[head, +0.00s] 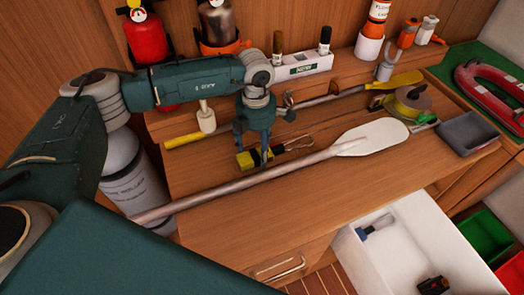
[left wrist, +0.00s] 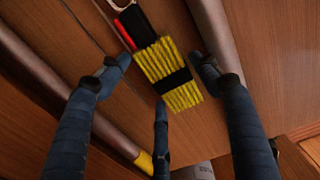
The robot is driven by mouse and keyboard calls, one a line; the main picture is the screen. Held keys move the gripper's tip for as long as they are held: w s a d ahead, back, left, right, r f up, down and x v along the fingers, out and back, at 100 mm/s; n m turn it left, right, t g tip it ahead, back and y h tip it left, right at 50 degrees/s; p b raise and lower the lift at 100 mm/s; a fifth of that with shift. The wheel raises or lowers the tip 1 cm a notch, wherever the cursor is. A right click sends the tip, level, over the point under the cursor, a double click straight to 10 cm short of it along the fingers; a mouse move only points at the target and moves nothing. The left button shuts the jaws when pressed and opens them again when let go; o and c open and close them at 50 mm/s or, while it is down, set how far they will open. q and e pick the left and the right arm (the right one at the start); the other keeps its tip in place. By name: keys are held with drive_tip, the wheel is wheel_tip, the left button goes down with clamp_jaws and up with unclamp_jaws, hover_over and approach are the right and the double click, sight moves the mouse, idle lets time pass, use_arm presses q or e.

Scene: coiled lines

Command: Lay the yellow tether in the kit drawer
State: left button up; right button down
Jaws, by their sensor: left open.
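The yellow tether (head: 246,159) is a coiled yellow bundle with a black band. It lies on the wooden counter behind the long paddle shaft. In the left wrist view the tether (left wrist: 165,62) shows its strands, black band, a red piece and a metal clip at the far end. My left gripper (head: 254,150) points down over it; in the wrist view the gripper (left wrist: 158,82) is open, with its fingers apart around the bundle. The kit drawer (head: 405,235) is pulled open at the lower right, white inside, holding a blue-handled item and a dark item. My right gripper is not in view.
A white-bladed paddle (head: 372,137) lies across the counter in front of the tether. A yellow-bladed paddle (head: 395,81) lies behind it. Bare counter (head: 300,195) lies in front of the paddle.

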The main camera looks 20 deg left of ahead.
use_arm(q)
drive_tip(key=shift+f, duration=0.55)
drive_tip(key=c, duration=1.4)
wheel_tip(320, 180, up, 20)
drive_tip(key=b, duration=0.4)
drive_tip(key=shift+c, duration=0.2)
drive_tip(key=s+d+f+m, duration=0.1)
drive_tip(key=s+f+m, duration=0.4)
drive_tip(key=m, duration=0.8)
drive_tip(key=s+d+f+m, duration=0.2)
drive_tip(key=s+f+m, duration=0.3)
drive_tip(key=s+m, duration=0.6)
drive_tip(key=shift+s+d+m, duration=0.2)
drive_tip(key=shift+s+m, duration=0.1)
drive_tip(key=shift+m, duration=1.2)
drive_tip(key=shift+w+a+r, duration=0.1)
drive_tip(key=shift+w+r, duration=0.05)
